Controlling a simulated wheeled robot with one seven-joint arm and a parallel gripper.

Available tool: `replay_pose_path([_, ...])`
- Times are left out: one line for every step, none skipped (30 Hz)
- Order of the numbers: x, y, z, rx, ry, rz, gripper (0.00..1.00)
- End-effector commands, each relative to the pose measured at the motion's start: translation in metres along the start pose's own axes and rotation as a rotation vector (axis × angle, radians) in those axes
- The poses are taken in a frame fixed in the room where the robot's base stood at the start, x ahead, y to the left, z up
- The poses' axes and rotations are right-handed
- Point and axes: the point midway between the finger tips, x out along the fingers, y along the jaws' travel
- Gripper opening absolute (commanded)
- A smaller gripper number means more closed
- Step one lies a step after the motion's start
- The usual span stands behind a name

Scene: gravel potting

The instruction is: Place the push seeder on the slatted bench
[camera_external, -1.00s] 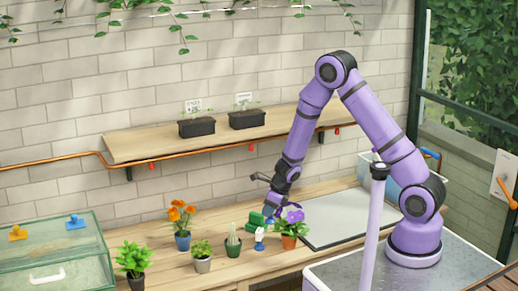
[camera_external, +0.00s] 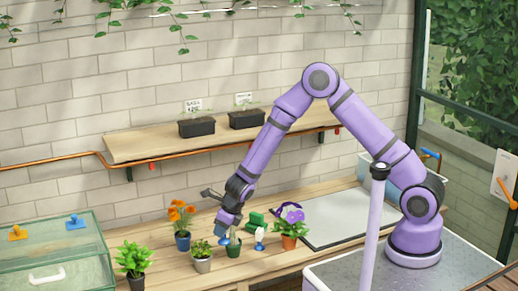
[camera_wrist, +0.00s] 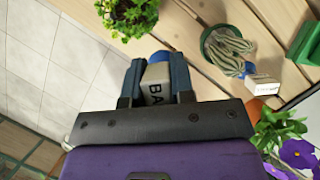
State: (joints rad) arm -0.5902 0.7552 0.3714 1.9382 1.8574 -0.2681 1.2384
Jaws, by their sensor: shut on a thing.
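My gripper (camera_external: 225,232) points down over the front part of the slatted bench (camera_external: 178,272), between the grey-potted plant and the cactus. In the wrist view my gripper (camera_wrist: 157,75) is shut on a small blue-and-white thing (camera_wrist: 155,78) with dark letters "BA" on its white face. It also shows below the fingers in the external view (camera_external: 224,241). I cannot tell whether it touches the bench. A similar blue-and-white thing (camera_external: 260,238) stands to the right, beside the cactus; it also shows in the wrist view (camera_wrist: 262,86). I cannot tell which one is the push seeder.
Close to my gripper are a leafy plant in a grey pot (camera_external: 202,262), a cactus in a green pot (camera_external: 233,250) and a green block (camera_external: 256,220). A purple-flowered pot (camera_external: 289,232) stands right, an orange-flowered pot (camera_external: 182,236) left. A grey tray (camera_external: 335,218) lies farther right.

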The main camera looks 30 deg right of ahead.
Motion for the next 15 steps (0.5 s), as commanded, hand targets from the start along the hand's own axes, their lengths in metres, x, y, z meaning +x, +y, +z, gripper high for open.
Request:
replay_pose_path([0.013,0.022,0.0,-0.057,0.003,0.026,0.0])
replay_pose_path([0.018,0.033,0.0,-0.088,0.004,0.039,0.0])
replay_pose_path([0.025,0.047,0.0,-0.129,0.004,0.055,0.0])
replay_pose_path([0.03,0.057,0.0,-0.158,0.003,0.067,0.0])
replay_pose_path([0.034,0.066,0.0,-0.184,0.003,0.078,0.0])
replay_pose_path([0.039,0.077,-0.001,-0.217,0.003,0.091,0.0])
replay_pose_path([0.043,0.085,-0.001,-0.238,0.002,0.1,0.0])
replay_pose_path([0.046,0.091,-0.002,-0.258,0.003,0.108,0.0])
replay_pose_path([0.05,0.099,-0.003,-0.28,0.003,0.117,0.0])
replay_pose_path([0.052,0.105,-0.003,-0.295,0.002,0.123,0.0])
replay_pose_path([0.054,0.11,-0.004,-0.309,0.001,0.129,0.0])
replay_pose_path([0.056,0.115,-0.005,-0.323,0.002,0.135,0.0])
replay_pose_path([0.057,0.118,-0.006,-0.332,0.002,0.138,0.0])
replay_pose_path([0.058,0.12,-0.006,-0.339,0.002,0.14,0.0])
replay_pose_path([0.059,0.122,-0.006,-0.345,0.001,0.143,0.0])
